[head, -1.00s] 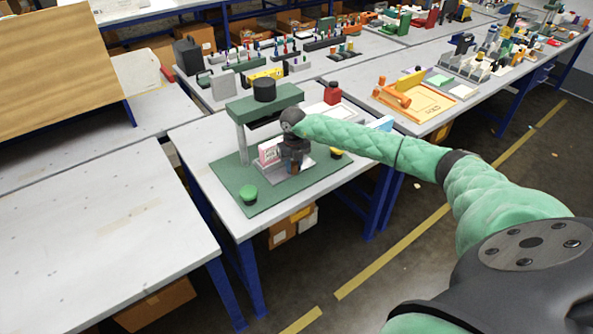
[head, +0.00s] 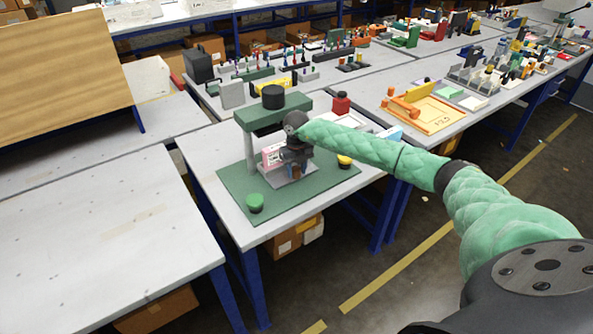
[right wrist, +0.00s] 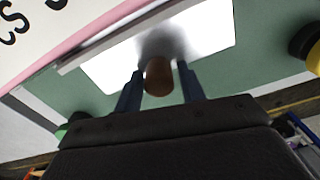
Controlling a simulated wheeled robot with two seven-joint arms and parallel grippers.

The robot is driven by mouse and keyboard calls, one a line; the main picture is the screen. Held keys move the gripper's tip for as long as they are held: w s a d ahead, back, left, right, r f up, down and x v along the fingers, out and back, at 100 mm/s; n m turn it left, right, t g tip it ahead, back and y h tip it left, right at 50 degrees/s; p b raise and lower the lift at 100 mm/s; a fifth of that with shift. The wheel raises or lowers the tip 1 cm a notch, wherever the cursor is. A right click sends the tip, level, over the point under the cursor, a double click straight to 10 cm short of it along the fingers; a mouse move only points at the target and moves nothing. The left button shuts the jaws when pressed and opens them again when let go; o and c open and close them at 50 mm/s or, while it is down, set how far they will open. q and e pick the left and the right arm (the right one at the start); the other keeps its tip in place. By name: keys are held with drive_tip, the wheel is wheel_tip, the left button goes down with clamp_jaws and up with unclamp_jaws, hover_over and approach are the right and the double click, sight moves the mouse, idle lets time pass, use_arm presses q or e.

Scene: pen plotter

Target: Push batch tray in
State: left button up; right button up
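The green press-like station has a gantry (head: 262,113) with a black cylinder on top, over a green base plate (head: 235,187). The grey batch tray (head: 297,179) lies on the plate, partly under the gantry, carrying a pink and white box (head: 272,156). It also shows as a bright plate in the right wrist view (right wrist: 215,30). My right gripper (head: 295,166) is down at the tray's near side. In the right wrist view its fingers (right wrist: 160,80) stand either side of a brown knob (right wrist: 158,77), with slim gaps visible. My left gripper is out of view.
A red container (head: 341,103) stands behind. The table's front left is bare.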

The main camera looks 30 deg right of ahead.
drive_tip(key=shift+o, duration=0.7)
drive_tip(key=shift+s+r+p, duration=0.1)
drive_tip(key=shift+s+p, duration=0.45)
drive_tip(key=s+p, duration=0.1)
drive_tip(key=s, duration=0.1)
drive_tip(key=s+p, duration=0.2)
drive_tip(key=s, duration=0.1)
drive_tip(key=s+p, duration=0.2)
drive_tip(key=shift+s+d, duration=0.3)
drive_tip(key=shift+s, duration=0.15)
wheel_tip(320, 180, up, 7)
drive_tip(key=b, duration=0.4)
drive_tip(key=a+y, duration=0.2)
drive_tip(key=a, duration=0.2)
drive_tip(key=a+f+y, duration=0.1)
drive_tip(key=a, duration=0.4)
drive_tip(key=s+a+f+n+t+y, duration=0.1)
drive_tip(key=a+y, duration=0.1)
drive_tip(key=a, duration=0.3)
drive_tip(key=shift+s+f+y+p, duration=0.1)
drive_tip(key=shift+f+y+p, duration=0.1)
drive_tip(key=shift+y+p, duration=0.15)
drive_tip(key=s+a+r+m+t+y, duration=0.1)
drive_tip(key=a+y, duration=0.5)
drive_tip(key=a, duration=0.7)
drive_tip(key=shift+s+a+r+m+t+y, duration=0.25)
drive_tip(key=shift+s+r+m+t+y, duration=0.1)
drive_tip(key=shift+r+t, duration=0.5)
